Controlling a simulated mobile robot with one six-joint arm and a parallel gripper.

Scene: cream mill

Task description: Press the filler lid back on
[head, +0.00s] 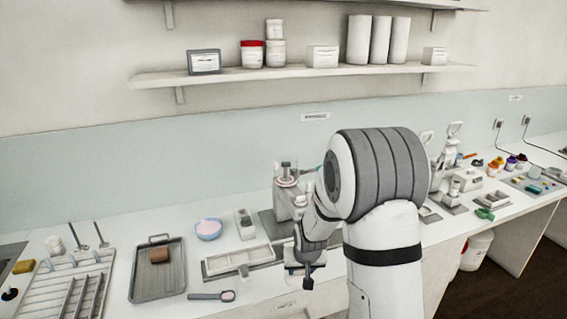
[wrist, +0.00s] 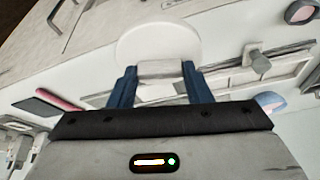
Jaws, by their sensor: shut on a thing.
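My gripper (wrist: 160,76) has two blue fingers, shut on the pale block-shaped grip of a white round lid (wrist: 158,39). The lid's disc shows beyond the fingertips in the wrist view, over the white bench. In the head view my arm hides much of the middle of the bench, and I cannot make out the lid there. A grey bench machine (head: 290,203) with a pinkish top stands left of my arm, partly hidden. I cannot tell whether it is the filler.
A blue bowl of pink cream (head: 208,229), a small white device (head: 244,224), a mould tray (head: 238,262) and a pink-tipped spatula (head: 212,296) lie left of my arm. A grey tray (head: 157,284) holds a brown block. A shelf (head: 300,74) with jars runs above.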

